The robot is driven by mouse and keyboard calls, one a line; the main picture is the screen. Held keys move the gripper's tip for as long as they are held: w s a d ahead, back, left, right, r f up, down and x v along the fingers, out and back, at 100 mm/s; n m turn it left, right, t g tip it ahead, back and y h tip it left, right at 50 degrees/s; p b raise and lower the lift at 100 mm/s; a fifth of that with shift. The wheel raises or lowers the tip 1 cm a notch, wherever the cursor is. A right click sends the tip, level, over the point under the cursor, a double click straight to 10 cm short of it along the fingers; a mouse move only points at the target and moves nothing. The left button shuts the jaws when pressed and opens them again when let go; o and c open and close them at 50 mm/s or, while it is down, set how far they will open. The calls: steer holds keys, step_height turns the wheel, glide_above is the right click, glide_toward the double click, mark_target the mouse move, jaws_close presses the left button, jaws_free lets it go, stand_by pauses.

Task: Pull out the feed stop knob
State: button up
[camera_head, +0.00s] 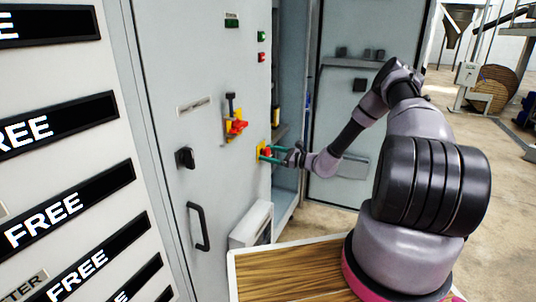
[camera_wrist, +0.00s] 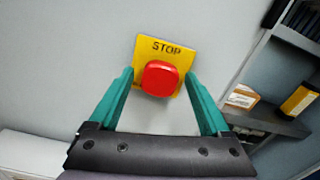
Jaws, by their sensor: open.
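The red stop knob (camera_wrist: 160,78) sits on a yellow plate marked STOP (camera_wrist: 158,47) on the grey cabinet face. In the head view the knob (camera_head: 267,152) is partly covered by my gripper (camera_head: 270,154). In the wrist view my gripper (camera_wrist: 160,82) is open, with one green finger on each side of the knob. A gap shows between the knob and each finger. I cannot tell how far the fingertips are from the plate.
A second yellow plate with a red handle (camera_head: 236,127) is above left of the stop knob. A black rotary knob (camera_head: 185,158) and door handle (camera_head: 199,226) are further left. An open cabinet with shelves (camera_wrist: 265,118) is to the right. A wooden tabletop (camera_head: 285,270) lies below.

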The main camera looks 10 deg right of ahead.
steer(key=shift+w+a, duration=0.2)
steer(key=shift+a, duration=0.1)
jaws_close()
steer(key=shift+s+d, duration=0.3)
steer(key=shift+d, duration=0.15)
jaws_free()
steer(key=v, duration=1.1)
